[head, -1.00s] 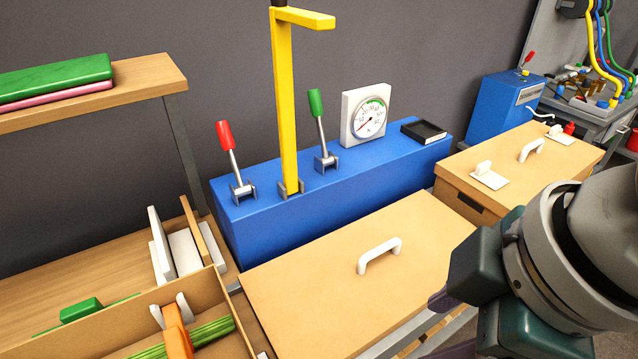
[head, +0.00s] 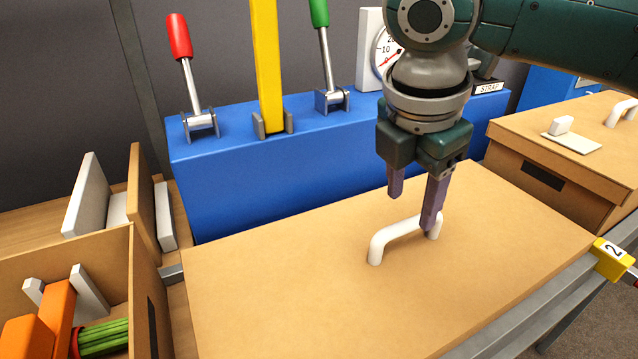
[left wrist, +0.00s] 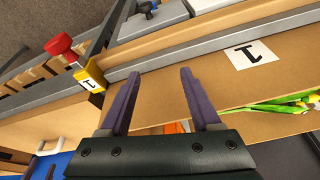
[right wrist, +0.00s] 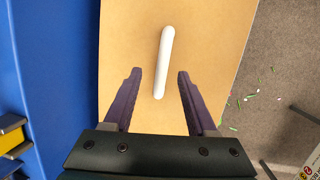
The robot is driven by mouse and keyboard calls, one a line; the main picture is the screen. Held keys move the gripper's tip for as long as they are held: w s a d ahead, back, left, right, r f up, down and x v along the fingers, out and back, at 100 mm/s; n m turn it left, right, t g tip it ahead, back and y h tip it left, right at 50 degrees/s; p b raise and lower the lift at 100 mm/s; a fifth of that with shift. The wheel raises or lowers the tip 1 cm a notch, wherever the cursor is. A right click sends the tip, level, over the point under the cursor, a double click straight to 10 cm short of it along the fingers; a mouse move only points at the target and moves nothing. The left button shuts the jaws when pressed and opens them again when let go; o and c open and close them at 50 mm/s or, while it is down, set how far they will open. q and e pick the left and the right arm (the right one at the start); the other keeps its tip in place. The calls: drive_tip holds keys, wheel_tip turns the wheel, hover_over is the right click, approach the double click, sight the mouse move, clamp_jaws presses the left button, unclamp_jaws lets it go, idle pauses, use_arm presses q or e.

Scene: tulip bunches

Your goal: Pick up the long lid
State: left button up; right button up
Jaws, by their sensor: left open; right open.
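The long lid (head: 300,270) is a flat tan board with a white bar handle (head: 392,240) on top, lying in front of the blue console. My right gripper (head: 412,212) points down over the lid at the handle, open. In the right wrist view, the lid (right wrist: 205,40) runs up the picture and the white handle (right wrist: 163,62) lies ahead of the two open fingers (right wrist: 158,88), between their lines. I cannot tell whether a finger touches it. My left gripper (left wrist: 156,85) is open and empty above a tan surface in the left wrist view.
The blue console (head: 240,180) with red and green levers and a yellow post stands behind the lid. An open box (head: 120,270) with green stems is at the left. Another lidded box (head: 560,150) is at the right, near a yellow "2" tag (head: 611,258).

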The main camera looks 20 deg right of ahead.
sight(411, 221)
drive_tip(key=x, duration=0.6)
drive_tip(key=shift+s+b, duration=0.25)
drive_tip(key=shift+b, duration=0.1)
drive_tip(key=shift+c, duration=0.4)
clamp_jaws()
